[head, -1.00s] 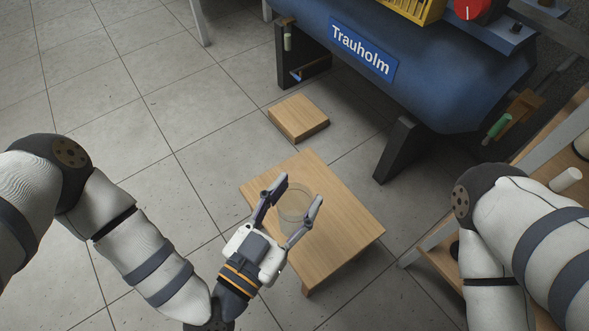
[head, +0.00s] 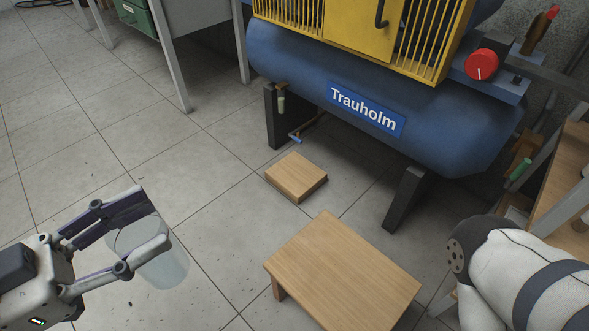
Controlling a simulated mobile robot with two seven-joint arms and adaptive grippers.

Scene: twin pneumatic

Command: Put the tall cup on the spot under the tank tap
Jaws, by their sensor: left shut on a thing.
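The tall cup (head: 168,268) is clear and see-through. My left gripper (head: 152,222) is shut on it at the lower left of the head view and holds it in the air, slightly tilted, left of the small wooden table. The blue tank (head: 300,65) with the Trauholm label stands at the back. A small tap with a blue handle (head: 295,138) shows under the tank's left end. A low wooden block (head: 296,177) lies on the floor in front of this tap, with nothing on it. My right gripper is out of view.
The small wooden table (head: 345,275) is bare at the lower middle. The tank's dark legs (head: 405,198) stand on the floor behind it. A wooden shelf (head: 560,185) stands at the right. The tiled floor (head: 215,165) between cup and block is clear.

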